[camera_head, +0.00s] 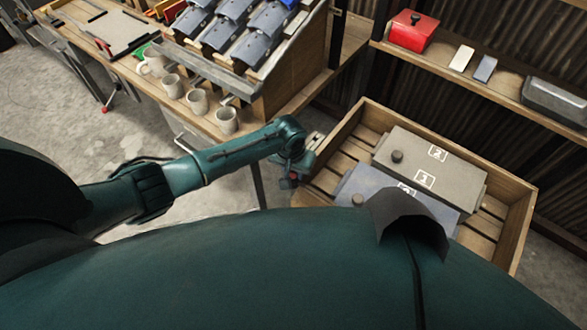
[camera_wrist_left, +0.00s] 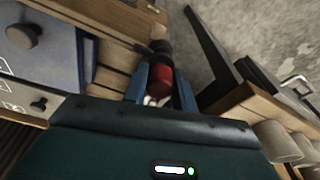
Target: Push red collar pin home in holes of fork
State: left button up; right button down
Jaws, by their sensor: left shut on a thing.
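My left gripper (camera_head: 290,180) is at the left edge of a wooden crate, with a small red and dark piece at its tip. In the left wrist view the two blue fingers of the gripper (camera_wrist_left: 162,90) are shut on the red collar pin (camera_wrist_left: 161,79). The pin shows a red collar with a dark, rounded part beyond it. Small pale bits show between the fingers below the red collar. I cannot make out the fork or its holes in either view. My right gripper is not in view.
The slatted wooden crate (camera_head: 519,232) holds grey and blue numbered boxes with dark knobs. A workbench (camera_head: 203,122) with several mugs and a rack of blue-grey bins stands at the upper left. A shelf (camera_head: 470,83) with a red box (camera_head: 411,33) is at the upper right. Concrete floor is open at left.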

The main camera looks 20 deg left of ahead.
pick_arm(q)
jog(key=shift+f, duration=0.2)
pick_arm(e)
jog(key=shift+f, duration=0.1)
